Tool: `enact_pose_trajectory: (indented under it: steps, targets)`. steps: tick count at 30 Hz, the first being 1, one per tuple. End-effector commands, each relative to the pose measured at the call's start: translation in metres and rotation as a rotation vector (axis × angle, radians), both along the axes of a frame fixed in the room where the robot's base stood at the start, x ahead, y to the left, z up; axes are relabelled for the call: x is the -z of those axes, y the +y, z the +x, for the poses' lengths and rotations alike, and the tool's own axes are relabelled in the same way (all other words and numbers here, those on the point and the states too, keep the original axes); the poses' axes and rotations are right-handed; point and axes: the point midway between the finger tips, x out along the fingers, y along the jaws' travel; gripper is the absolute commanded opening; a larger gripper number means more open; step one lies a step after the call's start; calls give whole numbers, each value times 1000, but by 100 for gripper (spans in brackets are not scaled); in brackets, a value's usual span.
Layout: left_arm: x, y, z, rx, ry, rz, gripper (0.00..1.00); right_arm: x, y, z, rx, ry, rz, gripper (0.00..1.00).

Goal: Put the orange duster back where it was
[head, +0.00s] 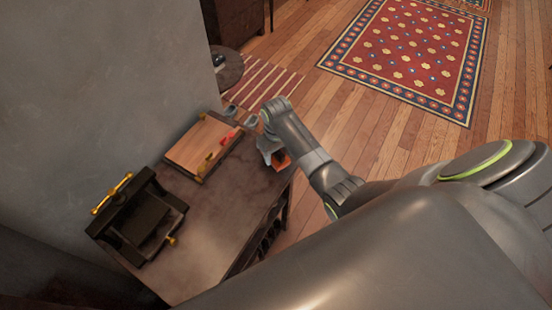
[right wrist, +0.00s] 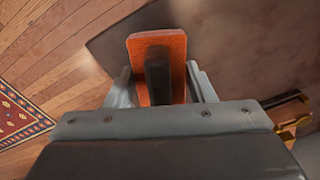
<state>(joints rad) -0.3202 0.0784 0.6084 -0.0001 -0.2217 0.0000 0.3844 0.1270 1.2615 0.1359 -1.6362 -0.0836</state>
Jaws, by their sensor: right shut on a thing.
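The orange duster (right wrist: 138,52), a flat orange pad with a dark handle, is between the two fingers of my right gripper (right wrist: 160,82) in the right wrist view. My right gripper is shut on it. In the head view, an orange patch of the duster (head: 282,160) shows beside the gripper (head: 267,150), at the right edge of the dark tabletop (head: 218,225). The gripper hides part of the duster, and I cannot tell whether it touches the tabletop. My left gripper is out of view.
A wooden board with brass fittings (head: 190,148) lies at the table's back, with small red items (head: 226,139) at its right. A black stand with gold handles (head: 140,222) is on the left. A grey wall borders the table. The middle and front of the tabletop are clear.

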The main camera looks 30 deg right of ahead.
Motion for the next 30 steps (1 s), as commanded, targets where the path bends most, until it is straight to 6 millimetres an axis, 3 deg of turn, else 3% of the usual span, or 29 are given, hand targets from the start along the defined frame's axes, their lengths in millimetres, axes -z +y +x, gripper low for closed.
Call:
enact_pose_trajectory:
  steps: [6,10,20,21,24,26,30]
  targets:
    - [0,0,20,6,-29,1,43,30,0,-1,0,4,-1,28]
    - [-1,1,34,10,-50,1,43,37,0,-1,-1,1,0,28]
    - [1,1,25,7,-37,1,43,40,0,0,0,0,0,28]
    - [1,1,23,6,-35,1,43,40,0,0,0,0,0,53]
    - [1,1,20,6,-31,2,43,39,0,-1,0,0,0,66]
    - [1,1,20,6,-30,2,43,39,0,0,0,0,0,71]
    - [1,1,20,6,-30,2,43,39,0,-1,0,1,0,71]
